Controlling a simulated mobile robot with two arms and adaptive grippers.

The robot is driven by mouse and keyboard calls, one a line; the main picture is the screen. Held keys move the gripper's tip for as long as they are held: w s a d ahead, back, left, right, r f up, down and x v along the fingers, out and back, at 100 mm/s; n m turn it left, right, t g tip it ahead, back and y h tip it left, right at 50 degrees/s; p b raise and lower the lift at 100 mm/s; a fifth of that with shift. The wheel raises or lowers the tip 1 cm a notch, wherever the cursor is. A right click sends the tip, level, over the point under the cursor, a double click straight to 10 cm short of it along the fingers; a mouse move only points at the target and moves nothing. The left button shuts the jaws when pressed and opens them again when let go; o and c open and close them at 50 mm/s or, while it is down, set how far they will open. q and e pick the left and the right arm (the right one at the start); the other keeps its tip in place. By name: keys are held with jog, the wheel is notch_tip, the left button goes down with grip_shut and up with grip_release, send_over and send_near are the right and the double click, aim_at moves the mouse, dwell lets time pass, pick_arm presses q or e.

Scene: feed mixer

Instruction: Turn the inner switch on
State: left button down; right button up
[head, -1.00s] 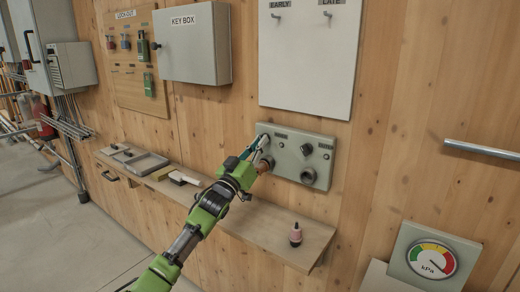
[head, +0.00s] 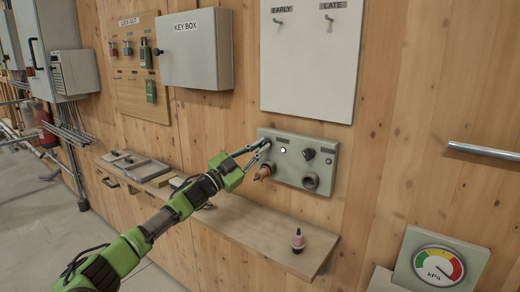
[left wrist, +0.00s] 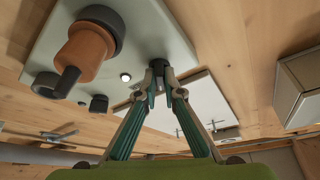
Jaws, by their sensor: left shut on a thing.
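The grey switch panel (head: 322,163) is fixed to the wooden wall, and fills the upper left of the left wrist view (left wrist: 150,30). My left gripper (head: 266,144) is at the panel's upper left. In the left wrist view its fingertips (left wrist: 158,82) are shut on a black knob (left wrist: 157,65), the inner switch by its place. The knob is mostly hidden in the head view. A bright white round light (head: 283,150) shows right of it. A second black knob (head: 309,153) is at the panel's upper right, clear of the gripper. My right gripper is out of view.
An orange-brown plug (head: 264,173) juts out below my left gripper, close to its fingers. A dark round socket (head: 311,181) is at the lower right. Below runs a wooden shelf (head: 250,222) with a small pink-labelled bottle (head: 297,241). A key box (head: 196,50) hangs upper left.

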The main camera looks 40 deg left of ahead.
pick_arm(q)
jog(key=shift+m, duration=0.4)
jog(key=c, duration=2.2)
grip_release()
jog(key=shift+o, duration=0.2)
jog(key=shift+s, duration=0.1)
jog(key=v, duration=1.1)
jog(key=shift+s+a, duration=0.2)
jog(key=shift+s, duration=0.15)
jog(key=shift+f, duration=0.15)
